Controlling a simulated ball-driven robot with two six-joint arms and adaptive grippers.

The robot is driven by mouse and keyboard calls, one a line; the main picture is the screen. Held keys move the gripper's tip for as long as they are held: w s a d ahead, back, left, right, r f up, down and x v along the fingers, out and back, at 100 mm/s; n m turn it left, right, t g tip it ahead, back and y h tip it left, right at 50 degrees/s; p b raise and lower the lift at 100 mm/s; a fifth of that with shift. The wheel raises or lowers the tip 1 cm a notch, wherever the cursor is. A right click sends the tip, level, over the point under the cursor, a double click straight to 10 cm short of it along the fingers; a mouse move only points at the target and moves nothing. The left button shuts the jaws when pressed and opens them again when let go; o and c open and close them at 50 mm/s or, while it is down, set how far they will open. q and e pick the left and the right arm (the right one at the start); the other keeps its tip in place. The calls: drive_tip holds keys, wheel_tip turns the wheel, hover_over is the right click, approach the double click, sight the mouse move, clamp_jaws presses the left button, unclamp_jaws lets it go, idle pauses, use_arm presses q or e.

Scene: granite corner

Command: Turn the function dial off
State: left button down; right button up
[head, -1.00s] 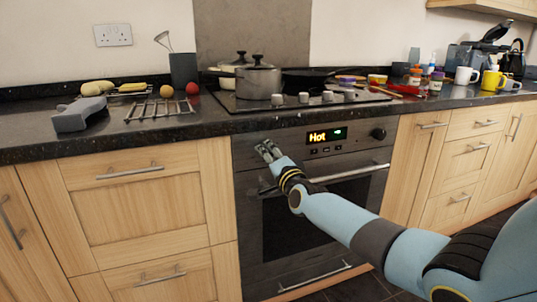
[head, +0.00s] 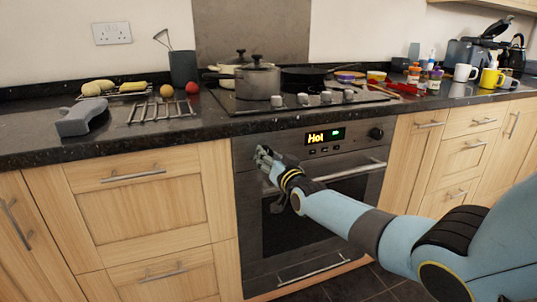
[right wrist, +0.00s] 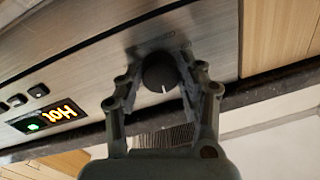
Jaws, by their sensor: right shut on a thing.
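The function dial is a round black knob (right wrist: 158,72) on the oven's metal control panel. In the right wrist view its white mark points toward the bottom of the picture. My right gripper (right wrist: 160,80) is shut on the dial, one finger on each side of it. In the head view the right gripper (head: 264,155) is at the left end of the panel and hides the dial. The lit display (head: 325,136) reads "Hot" with a green sign; it also shows upside down in the right wrist view (right wrist: 47,117). My left gripper is out of view.
Another black dial (head: 375,134) sits at the panel's right end. The oven door handle (head: 345,172) runs just below the panel. The worktop (head: 180,135) above carries a pot (head: 258,80), a wire rack (head: 162,110) and a grey object (head: 82,118).

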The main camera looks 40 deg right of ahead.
drive_tip(key=shift+s+f+n, duration=0.1)
drive_tip(key=shift+f+n, duration=0.1)
drive_tip(key=shift+n, duration=0.3)
drive_tip(key=o, duration=1.2)
drive_tip(key=shift+c, duration=0.2)
drive_tip(key=shift+r, duration=0.1)
drive_tip(key=s+a, duration=0.2)
drive_tip(key=s, duration=0.9)
drive_tip(key=shift+s, duration=0.4)
